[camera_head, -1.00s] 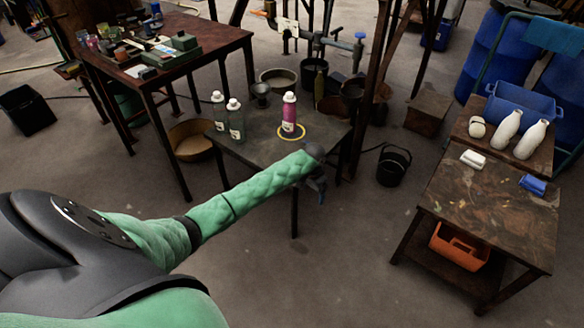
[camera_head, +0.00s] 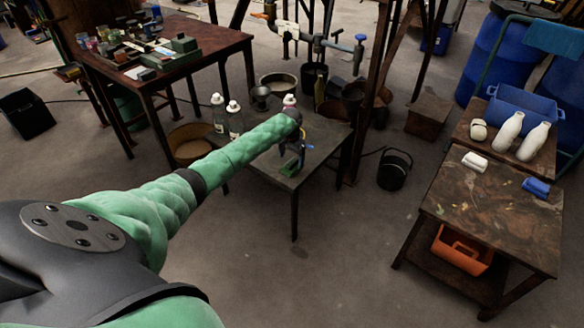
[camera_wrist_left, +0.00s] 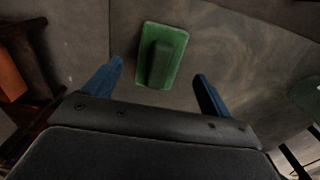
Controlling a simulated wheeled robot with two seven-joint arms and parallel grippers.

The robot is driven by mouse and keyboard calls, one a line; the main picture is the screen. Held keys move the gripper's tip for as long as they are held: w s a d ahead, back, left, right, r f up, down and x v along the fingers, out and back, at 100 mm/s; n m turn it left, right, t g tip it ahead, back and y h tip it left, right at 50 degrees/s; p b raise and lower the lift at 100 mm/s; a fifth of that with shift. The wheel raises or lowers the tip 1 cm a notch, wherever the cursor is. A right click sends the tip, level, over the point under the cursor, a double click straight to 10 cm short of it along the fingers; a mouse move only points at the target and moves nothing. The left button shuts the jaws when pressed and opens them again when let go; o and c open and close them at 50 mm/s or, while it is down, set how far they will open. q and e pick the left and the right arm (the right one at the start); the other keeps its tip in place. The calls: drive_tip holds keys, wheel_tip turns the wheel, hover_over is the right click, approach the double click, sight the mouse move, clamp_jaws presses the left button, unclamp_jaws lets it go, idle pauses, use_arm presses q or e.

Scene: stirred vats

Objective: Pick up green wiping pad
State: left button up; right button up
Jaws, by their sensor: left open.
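The green wiping pad (camera_head: 290,168) lies on the small dark table (camera_head: 318,165), near its front edge. In the left wrist view the pad (camera_wrist_left: 174,58) is a flat green rectangle with a darker raised grip along its middle. My left gripper (camera_head: 299,156) is over the table at the pad. In the left wrist view its two blue fingers (camera_wrist_left: 158,75) are open and apart, with nothing between them. The pad appears ahead of the fingers, roughly centred on the gap. I cannot tell the exact height above it. My right gripper is not in view.
Two white-capped bottles (camera_head: 235,120) stand on the small table left of my forearm. Pipework with a blue valve (camera_head: 359,50) stands behind. A black bucket (camera_head: 394,170) is on the floor to the right.

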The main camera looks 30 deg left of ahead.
sight(292, 162)
use_arm(q)
drive_tip(key=shift+w+f, duration=0.2)
drive_tip(key=shift+f, duration=1.7)
drive_tip(key=shift+c, duration=0.2)
drive_tip(key=c, duration=1.1)
